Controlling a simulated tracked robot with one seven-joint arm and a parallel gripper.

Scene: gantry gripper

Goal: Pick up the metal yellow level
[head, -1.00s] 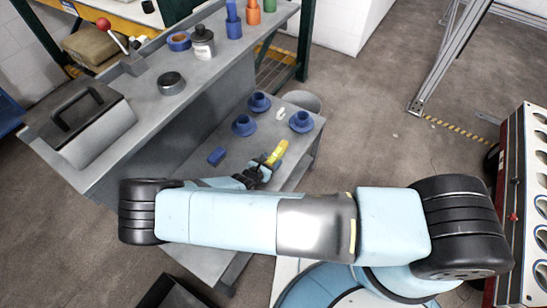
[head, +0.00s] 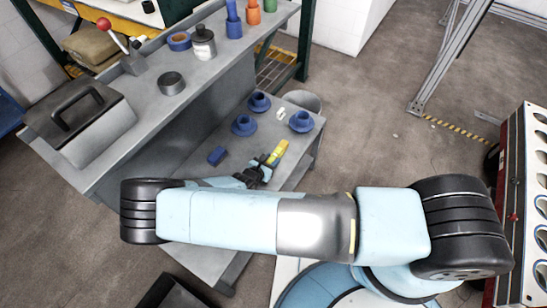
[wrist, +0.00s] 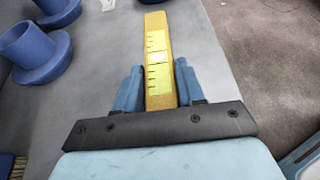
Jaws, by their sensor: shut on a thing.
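The yellow level (wrist: 156,45) points away from my gripper in the wrist view, with its near end between the two blue fingers. It also shows in the head view (head: 279,149) above the low grey table. My gripper (wrist: 158,88) is shut on the level, one finger against each side. In the head view my gripper (head: 266,161) is small and partly hidden by my arm. I cannot tell whether the level touches the tabletop.
Blue flanged parts (head: 301,122) stand on the low grey table (head: 215,178) behind the level. A blue block (head: 217,156) lies to its left. A small white object (head: 280,114) lies among the flanged parts. A taller grey bench (head: 140,100) stands at the left.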

